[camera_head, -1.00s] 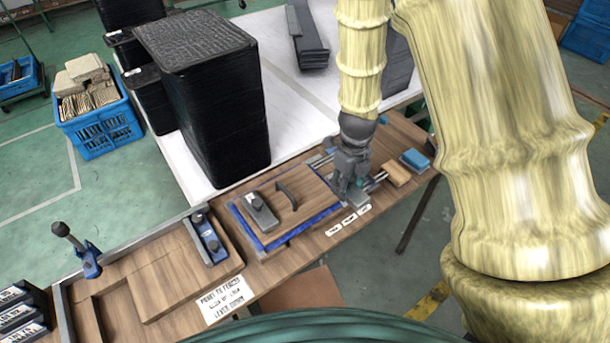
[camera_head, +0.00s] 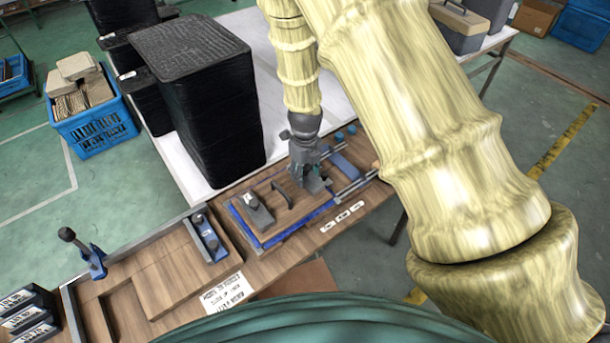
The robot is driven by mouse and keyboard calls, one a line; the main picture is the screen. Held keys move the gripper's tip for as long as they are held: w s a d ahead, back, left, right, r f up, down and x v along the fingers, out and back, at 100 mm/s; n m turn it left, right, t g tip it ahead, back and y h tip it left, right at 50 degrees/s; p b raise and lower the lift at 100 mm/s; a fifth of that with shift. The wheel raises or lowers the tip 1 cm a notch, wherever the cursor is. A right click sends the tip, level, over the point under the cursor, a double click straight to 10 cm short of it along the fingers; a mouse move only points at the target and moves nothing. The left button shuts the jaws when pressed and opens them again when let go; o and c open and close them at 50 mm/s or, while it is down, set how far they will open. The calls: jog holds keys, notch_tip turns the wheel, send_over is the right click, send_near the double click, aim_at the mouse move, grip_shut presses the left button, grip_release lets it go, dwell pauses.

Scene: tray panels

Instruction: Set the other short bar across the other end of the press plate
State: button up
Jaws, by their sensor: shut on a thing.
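The press plate (camera_head: 291,217) is a wooden board with a blue edge and a dark curved handle (camera_head: 282,195) in its middle. One short bar (camera_head: 258,213), grey with a knob on top, lies across its left end. My gripper (camera_head: 309,181) is at the plate's right end, shut on the other short bar (camera_head: 319,187), which is grey and partly hidden by the fingers. I cannot tell whether the held bar touches the plate.
A tall black stack (camera_head: 208,110) stands close behind the bench. A blue clamp (camera_head: 208,238) sits left of the plate, and a knobbed blue post (camera_head: 86,254) farther left. Metal rods and a blue block (camera_head: 344,167) lie to the right. Paper labels lie along the front edge.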

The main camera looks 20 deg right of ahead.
aim_at(305, 166)
jog(key=shift+f+p, duration=0.4)
jog(key=shift+f, duration=0.7)
jog(key=shift+f, duration=0.15)
jog(key=o, duration=1.3)
jog(key=shift+r+b, duration=1.9)
jog(key=shift+r, duration=4.3)
